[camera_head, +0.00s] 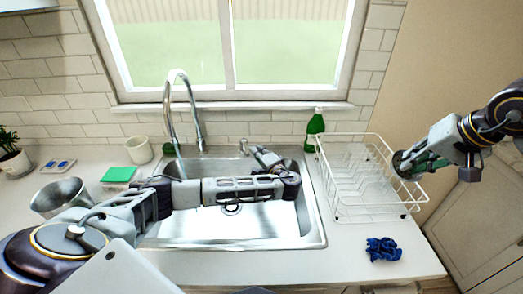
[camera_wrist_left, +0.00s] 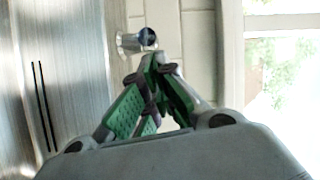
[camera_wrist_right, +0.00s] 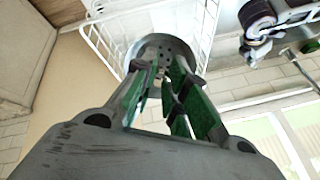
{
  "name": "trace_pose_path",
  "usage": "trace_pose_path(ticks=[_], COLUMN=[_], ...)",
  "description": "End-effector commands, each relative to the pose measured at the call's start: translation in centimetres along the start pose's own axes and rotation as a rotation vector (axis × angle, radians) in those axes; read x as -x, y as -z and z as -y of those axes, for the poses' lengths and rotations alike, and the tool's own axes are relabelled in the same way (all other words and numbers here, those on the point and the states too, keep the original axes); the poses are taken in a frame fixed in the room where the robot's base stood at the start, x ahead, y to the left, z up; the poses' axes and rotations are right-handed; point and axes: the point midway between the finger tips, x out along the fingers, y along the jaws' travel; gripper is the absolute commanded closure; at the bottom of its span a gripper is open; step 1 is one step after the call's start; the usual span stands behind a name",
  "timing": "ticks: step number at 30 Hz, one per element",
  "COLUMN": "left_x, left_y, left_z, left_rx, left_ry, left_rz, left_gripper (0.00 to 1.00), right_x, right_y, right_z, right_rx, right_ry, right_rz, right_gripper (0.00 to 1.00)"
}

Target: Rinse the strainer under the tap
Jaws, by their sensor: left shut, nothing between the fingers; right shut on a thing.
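The strainer shows in the right wrist view as a round metal piece with holes (camera_wrist_right: 165,52). My right gripper (camera_wrist_right: 164,75) is shut on it. In the head view the strainer (camera_head: 401,164) and my right gripper (camera_head: 418,165) are above the dish rack's right side. The tap (camera_head: 180,100) arches over the sink (camera_head: 225,238), and a pale streak like water shows below its spout. My left gripper (camera_head: 256,151) is shut and empty beside a small metal knob (camera_head: 244,146) behind the sink. In the left wrist view its fingertips (camera_wrist_left: 157,58) are close to the knob (camera_wrist_left: 138,40); contact is unclear.
A white wire dish rack (camera_head: 350,209) stands right of the sink, with a green bottle (camera_head: 316,126) behind and a blue cloth (camera_head: 383,249) in front. A cup (camera_head: 139,150), green sponge (camera_head: 118,174) and metal container (camera_head: 60,195) stand left. My left arm crosses the sink.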

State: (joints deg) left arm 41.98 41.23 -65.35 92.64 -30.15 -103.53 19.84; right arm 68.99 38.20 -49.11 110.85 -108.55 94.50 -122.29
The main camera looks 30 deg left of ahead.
Motion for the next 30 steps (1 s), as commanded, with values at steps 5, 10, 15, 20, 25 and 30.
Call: trace_pose_path(ticks=[5, 10, 15, 20, 25, 30], left_x=[0.0, 0.0, 0.0, -0.1, 0.0, 0.0], left_y=[-0.1, -0.1, -0.3, -0.7, -1.3, -1.9], left_z=[0.0, 0.0, 0.0, 0.0, 0.2, 0.3], left_rx=[0.000, 0.000, -0.001, -0.003, -0.006, -0.009], left_ry=[0.000, 0.000, -0.002, -0.010, -0.018, -0.028], left_rz=[0.000, 0.000, -0.008, -0.039, -0.087, -0.137], left_gripper=[1.00, 1.00, 1.00, 1.00, 1.00, 1.00], right_x=[0.0, 0.0, 0.1, 0.5, 1.0, 1.3], right_y=[0.0, 0.0, 0.1, 0.2, 0.4, 0.6], right_z=[0.0, 0.0, 0.0, 0.2, 0.3, 0.4], right_rx=[0.000, 0.000, 0.000, 0.000, 0.000, 0.000], right_ry=[0.000, 0.000, 0.000, 0.000, 0.000, 0.000], right_rz=[0.000, 0.000, 0.000, 0.000, 0.000, 0.000], right_gripper=[1.00, 1.00, 1.00, 1.00, 1.00, 1.00])
